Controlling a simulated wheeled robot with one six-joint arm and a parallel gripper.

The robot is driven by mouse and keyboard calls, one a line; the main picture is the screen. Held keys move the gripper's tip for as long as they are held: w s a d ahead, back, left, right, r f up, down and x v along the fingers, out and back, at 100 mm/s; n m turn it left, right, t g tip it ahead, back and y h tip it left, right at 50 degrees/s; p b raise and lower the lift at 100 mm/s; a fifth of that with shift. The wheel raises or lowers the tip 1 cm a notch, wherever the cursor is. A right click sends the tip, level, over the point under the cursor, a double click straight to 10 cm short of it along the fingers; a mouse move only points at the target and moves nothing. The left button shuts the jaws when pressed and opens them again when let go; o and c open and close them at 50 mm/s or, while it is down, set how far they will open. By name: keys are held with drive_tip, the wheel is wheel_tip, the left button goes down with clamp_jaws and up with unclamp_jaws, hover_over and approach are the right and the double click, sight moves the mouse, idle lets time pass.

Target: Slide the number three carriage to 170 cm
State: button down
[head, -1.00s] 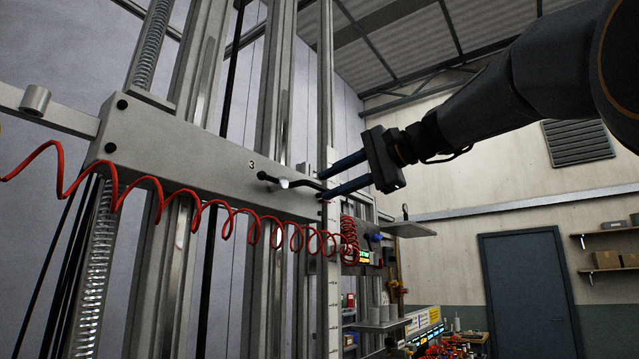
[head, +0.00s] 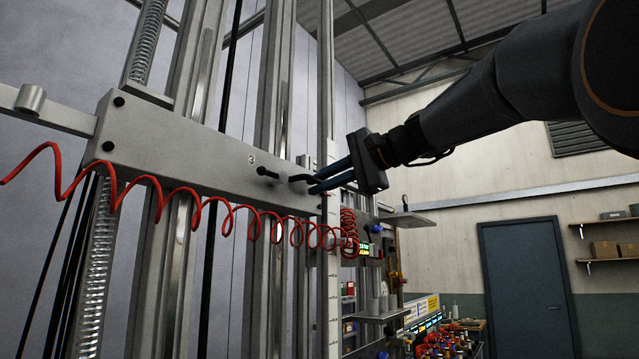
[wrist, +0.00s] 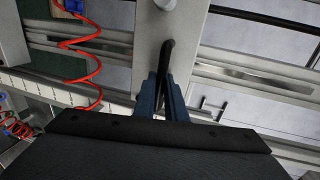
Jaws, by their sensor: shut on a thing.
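The number three carriage (head: 190,155) is a long grey beam with a small "3" on its face, set across upright metal rails. A black bent handle (head: 298,178) sticks out of it near its right end, beside a short black peg (head: 266,173). My gripper (head: 318,184) comes from the right, its blue fingers shut on the handle. In the wrist view the handle (wrist: 168,58) runs down between the fingers (wrist: 163,95), with the carriage's grey face (wrist: 148,40) behind. An upright scale (head: 332,285) stands by the carriage's right end; its figures are too small to read.
A red coiled cable (head: 175,192) hangs across the front of the carriage. A coil spring (head: 92,280) and black cords run beside the rails. A grey shelf plate (head: 408,219) and a lit display (head: 364,250) are at right, with a cluttered bench below. A blue door (head: 525,290) is behind.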

drive_tip(key=shift+f, duration=0.1)
wheel_tip(320, 180, down, 4)
drive_tip(key=b, duration=0.4)
drive_tip(key=shift+f, duration=0.25)
drive_tip(key=shift+r, duration=0.1)
drive_tip(key=c, duration=1.8)
unclamp_jaws()
drive_tip(key=shift+r, duration=0.1)
drive_tip(key=b+v, duration=0.3)
drive_tip(key=v, duration=0.4)
drive_tip(key=shift+s+d, duration=0.2)
drive_tip(key=shift+d, duration=0.1)
